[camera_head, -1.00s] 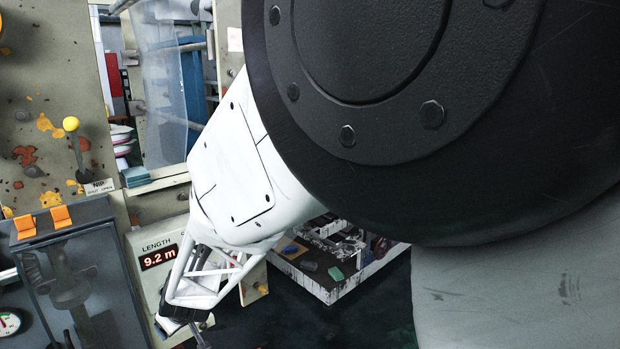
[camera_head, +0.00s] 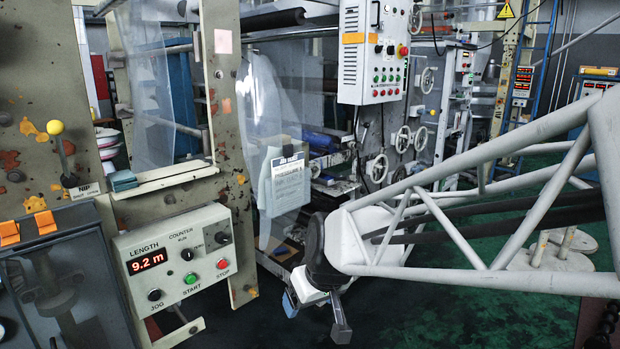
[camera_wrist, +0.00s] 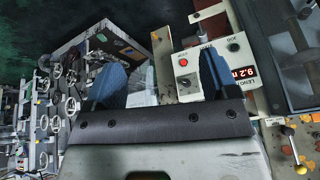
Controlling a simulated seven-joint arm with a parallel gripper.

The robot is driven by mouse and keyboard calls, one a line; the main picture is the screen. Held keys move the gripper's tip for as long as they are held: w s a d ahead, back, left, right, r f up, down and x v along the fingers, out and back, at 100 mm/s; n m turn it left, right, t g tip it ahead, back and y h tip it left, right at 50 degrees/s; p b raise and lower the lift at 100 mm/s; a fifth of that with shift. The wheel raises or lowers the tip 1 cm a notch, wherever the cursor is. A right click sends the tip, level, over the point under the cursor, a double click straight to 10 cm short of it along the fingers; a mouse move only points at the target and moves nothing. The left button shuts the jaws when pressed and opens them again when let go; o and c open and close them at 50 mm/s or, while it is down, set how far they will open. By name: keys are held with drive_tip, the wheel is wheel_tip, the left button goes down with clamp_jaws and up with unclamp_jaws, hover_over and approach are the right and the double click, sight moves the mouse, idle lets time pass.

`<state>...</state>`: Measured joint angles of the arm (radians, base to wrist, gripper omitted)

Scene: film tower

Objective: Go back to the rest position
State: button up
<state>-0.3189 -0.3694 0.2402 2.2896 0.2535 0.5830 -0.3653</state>
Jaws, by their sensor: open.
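My gripper (camera_head: 316,314) hangs low in the middle of the head view, at the end of my white lattice arm that comes in from the right. Its two fingers are spread apart with nothing between them. In the wrist view my gripper (camera_wrist: 165,88) shows two blue-grey fingers set wide apart and empty. It stays clear of the machine around it, as far as the head view shows.
A length counter box (camera_head: 172,262) reading 9.2 m stands at the left, with a yellow-knobbed nip lever (camera_head: 62,150) above it. A control box (camera_head: 373,52) hangs at the upper middle. Handwheels (camera_head: 377,168) sit behind my arm. Dark green floor (camera_head: 420,310) is open below.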

drive_tip(key=s+d+r+m+h, duration=0.1)
drive_tip(key=s+d+m, duration=0.2)
drive_tip(key=s+d, duration=0.5)
drive_tip(key=s+d+r+m+g+h, duration=0.1)
drive_tip(key=s+d+m+h, duration=0.1)
drive_tip(key=s+d, duration=0.7)
drive_tip(key=shift+d+r+m, duration=0.3)
drive_tip(key=shift+d+m, duration=0.2)
drive_tip(key=shift+d, duration=0.2)
drive_tip(key=shift+c, duration=0.2)
idle(0.3)
